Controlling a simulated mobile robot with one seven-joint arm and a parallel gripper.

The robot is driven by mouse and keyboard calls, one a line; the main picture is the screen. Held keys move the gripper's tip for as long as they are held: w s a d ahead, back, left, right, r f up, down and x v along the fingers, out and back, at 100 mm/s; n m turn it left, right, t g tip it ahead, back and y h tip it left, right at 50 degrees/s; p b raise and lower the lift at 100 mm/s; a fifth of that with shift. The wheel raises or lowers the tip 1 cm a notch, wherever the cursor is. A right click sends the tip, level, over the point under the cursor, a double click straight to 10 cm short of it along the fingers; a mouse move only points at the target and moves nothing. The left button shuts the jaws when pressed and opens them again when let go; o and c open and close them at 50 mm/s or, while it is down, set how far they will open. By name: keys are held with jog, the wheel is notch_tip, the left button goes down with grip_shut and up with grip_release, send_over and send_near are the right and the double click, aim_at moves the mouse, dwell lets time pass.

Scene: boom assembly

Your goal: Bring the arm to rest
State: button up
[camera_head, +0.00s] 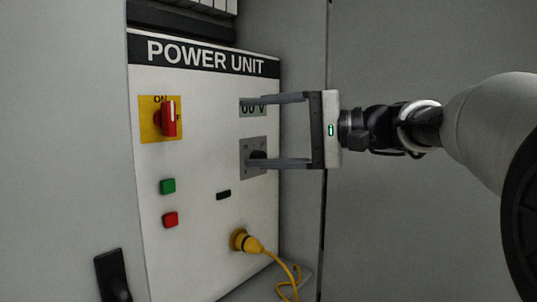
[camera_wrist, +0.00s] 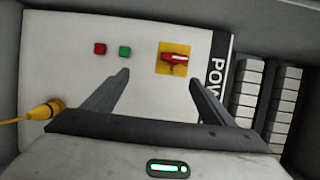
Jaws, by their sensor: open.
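My gripper (camera_head: 252,131) is open and empty in front of the right side of a white power unit panel (camera_head: 205,225). Its two fingers are wide apart, one above the other in the head view, and hide part of a display (camera_head: 247,105) and of a grey socket or switch plate (camera_head: 250,147). In the wrist view my gripper (camera_wrist: 158,78) points at the panel with nothing between its fingers. My arm reaches in from the right. I cannot tell how far the fingertips are from the panel.
The panel has a red rotary switch (camera_head: 168,118) on a yellow plate, a green button (camera_head: 167,186), a red button (camera_head: 170,219) and a yellow plug (camera_head: 243,241) with a hanging cable. A black handle (camera_head: 112,276) is at lower left. Grey cabinet walls surround the panel.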

jog(key=s+d+f+h, duration=0.2)
jog(key=s+f+h, duration=0.3)
jog(key=f, duration=0.4)
jog(key=s+d+f+h, duration=0.2)
jog(key=s+f+h, duration=0.2)
jog(key=s+f, duration=0.5)
jog(key=s+d+f+n+t+h, duration=0.1)
jog(key=s+d+f+n+h, duration=0.1)
jog(key=s+d+f+h, duration=0.3)
jog(key=s+d+f+n+h, duration=0.1)
jog(key=s+d+f+h, duration=0.15)
jog(key=d+f, duration=0.5)
notch_tip(320, 180, up, 18)
jog(key=p, duration=1.9)
jog(key=shift+s+d+r, duration=0.15)
jog(key=shift+r, duration=0.05)
